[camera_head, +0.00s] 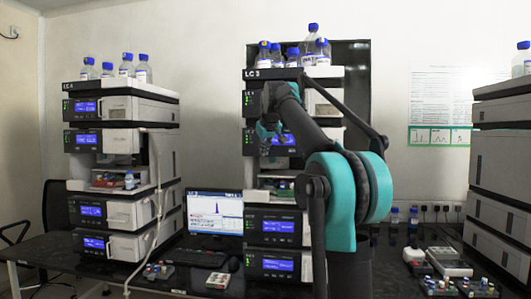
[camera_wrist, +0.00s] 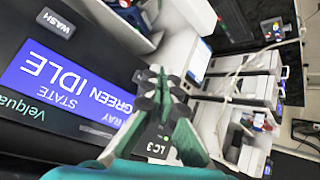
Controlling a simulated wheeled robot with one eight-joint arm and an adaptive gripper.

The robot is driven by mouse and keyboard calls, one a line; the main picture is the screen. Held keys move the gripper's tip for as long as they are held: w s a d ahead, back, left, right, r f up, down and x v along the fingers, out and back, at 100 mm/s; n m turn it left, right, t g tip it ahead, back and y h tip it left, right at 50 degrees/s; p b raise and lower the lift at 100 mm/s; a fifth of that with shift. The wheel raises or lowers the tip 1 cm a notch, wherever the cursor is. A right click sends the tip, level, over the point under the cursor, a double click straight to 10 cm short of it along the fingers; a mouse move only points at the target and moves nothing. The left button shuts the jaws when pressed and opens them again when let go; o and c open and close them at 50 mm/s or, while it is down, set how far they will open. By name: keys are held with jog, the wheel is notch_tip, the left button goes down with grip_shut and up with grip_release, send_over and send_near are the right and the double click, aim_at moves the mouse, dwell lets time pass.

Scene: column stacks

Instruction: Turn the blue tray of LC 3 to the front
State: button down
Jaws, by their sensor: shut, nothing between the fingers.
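The LC 3 stack (camera_head: 258,74) stands in the middle of the head view, partly hidden by my arm. Its module display (camera_wrist: 70,85) fills the left of the wrist view, rotated, with the words STATE IDLE and TRAY GREEN. A button marked WASH (camera_wrist: 56,22) is beside the display. My gripper (camera_wrist: 160,92) is shut and empty in front of this panel; whether it touches the panel cannot be told. In the head view my gripper (camera_head: 266,132) is before the upper modules of LC 3. I cannot make out the blue tray.
The LC 4 stack (camera_head: 82,88) stands on the left, another stack (camera_head: 500,140) on the right. Blue-capped bottles (camera_head: 313,45) stand on top of LC 3. Small vial racks (camera_head: 158,271) lie on the dark bench.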

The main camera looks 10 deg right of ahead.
jog(key=shift+w, duration=0.1)
jog(key=shift+w+d, duration=0.1)
jog(key=shift+w, duration=0.2)
jog(key=shift+w+d, duration=0.15)
jog(key=shift+w, duration=0.25)
dwell(0.9)
jog(key=shift+s, duration=0.1)
jog(key=shift+s+a, duration=0.25)
jog(key=shift+s, duration=0.45)
jog(key=shift+s+a, duration=0.25)
jog(key=shift+s, duration=0.55)
jog(key=shift+s+a, duration=0.3)
jog(key=shift+s, duration=0.45)
jog(key=shift+s+a, duration=0.25)
jog(key=shift+s, duration=0.55)
